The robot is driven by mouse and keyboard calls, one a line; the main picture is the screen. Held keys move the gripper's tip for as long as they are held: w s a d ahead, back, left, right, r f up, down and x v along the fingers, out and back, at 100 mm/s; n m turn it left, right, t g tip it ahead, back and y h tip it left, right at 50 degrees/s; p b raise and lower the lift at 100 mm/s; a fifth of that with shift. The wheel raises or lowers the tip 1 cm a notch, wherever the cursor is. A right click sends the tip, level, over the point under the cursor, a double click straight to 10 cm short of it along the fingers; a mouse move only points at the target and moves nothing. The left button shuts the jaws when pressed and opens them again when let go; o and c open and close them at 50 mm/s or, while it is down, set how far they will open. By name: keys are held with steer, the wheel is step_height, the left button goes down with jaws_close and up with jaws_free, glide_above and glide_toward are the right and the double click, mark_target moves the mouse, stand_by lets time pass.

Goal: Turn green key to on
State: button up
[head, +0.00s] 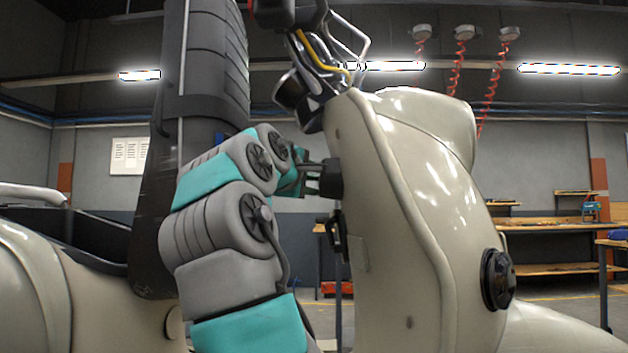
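A cream scooter front shield (410,220) stands upright at centre right. A black block (331,178) sits on its rear face, level with my gripper; it may be the key switch. My gripper (313,177) is at the end of my teal and grey arm, its dark fingers pointing right at the block, very close or touching. The fingers are small and partly hidden behind the arm's wrist. No green key can be made out, and I cannot tell whether the fingers hold anything.
The handlebar and cables (318,60) are above my gripper. A black hook (334,228) juts from the shield just below it. Workbenches (550,228) stand in the right background.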

jaws_close()
stand_by(0.6)
